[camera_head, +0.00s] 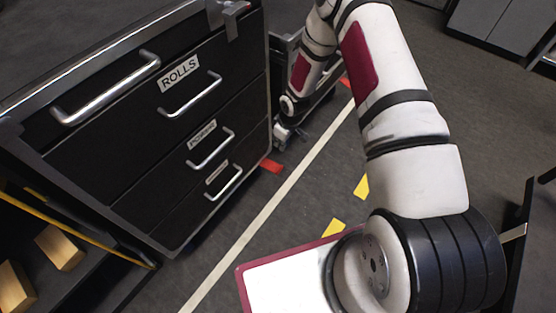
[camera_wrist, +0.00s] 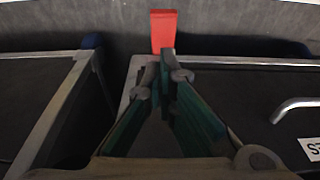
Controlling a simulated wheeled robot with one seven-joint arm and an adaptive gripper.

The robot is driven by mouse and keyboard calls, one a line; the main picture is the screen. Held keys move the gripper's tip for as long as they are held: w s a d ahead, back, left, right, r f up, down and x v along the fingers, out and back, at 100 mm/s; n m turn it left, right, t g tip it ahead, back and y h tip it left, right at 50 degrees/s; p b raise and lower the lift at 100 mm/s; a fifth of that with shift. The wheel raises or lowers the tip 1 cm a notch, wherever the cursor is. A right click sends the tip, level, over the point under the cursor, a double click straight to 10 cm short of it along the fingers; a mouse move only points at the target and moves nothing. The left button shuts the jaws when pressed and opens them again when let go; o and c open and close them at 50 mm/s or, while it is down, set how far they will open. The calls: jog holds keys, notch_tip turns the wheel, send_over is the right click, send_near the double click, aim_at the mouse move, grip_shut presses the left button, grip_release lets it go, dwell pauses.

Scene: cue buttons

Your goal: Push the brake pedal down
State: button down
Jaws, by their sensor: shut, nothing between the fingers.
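In the wrist view, a flat red tab, which looks like the brake pedal (camera_wrist: 163,30), stands out against the grey floor just beyond my fingertips. My gripper (camera_wrist: 167,54) has its two fingers together and empty, pointing at the tab. I cannot tell whether they touch it. In the head view, my gripper (camera_head: 281,138) is low beside the near corner of the black drawer cart (camera_head: 262,95). A red tab (camera_head: 272,166) juts out at the cart's foot, a little below the gripper. Another red piece (camera_head: 346,82) shows farther back, partly hidden by my arm.
The cart has several drawers with silver handles (camera_head: 193,95). A second dark cart (camera_head: 290,48) stands behind it. A shelf with wooden blocks (camera_head: 60,248) is at lower left. The floor to the right, with a white line (camera_head: 255,225) and yellow marks (camera_head: 361,187), is mostly clear.

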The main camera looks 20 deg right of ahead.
jog(key=b, duration=0.5)
send_over(278, 167)
notch_tip(278, 167, down, 13)
jog(key=shift+a+r, duration=0.1)
jog(key=shift+r, duration=0.1)
jog(key=shift+s+f, duration=0.15)
jog(key=shift+f, duration=0.4)
jog(key=shift+s+d+f+t+y+b, duration=0.15)
jog(key=shift+d+f+t+y+b, duration=0.05)
jog(key=shift+f+t+y+b, duration=0.15)
jog(key=shift+s+d+f+t, duration=0.15)
jog(key=shift+f+t, duration=0.1)
jog(key=shift+s+d+f+b, duration=0.1)
jog(key=shift+s+f+b, duration=0.05)
jog(key=shift+f+b, duration=0.45)
jog(key=shift+s+d+f+b, duration=0.15)
jog(key=shift+f+b, duration=0.35)
jog(key=shift+f, duration=0.15)
jog(key=shift+s+d+f+b, duration=0.1)
jog(key=shift+s+f+b, duration=0.05)
jog(key=shift+f+b, duration=0.45)
jog(key=shift+f, duration=0.1)
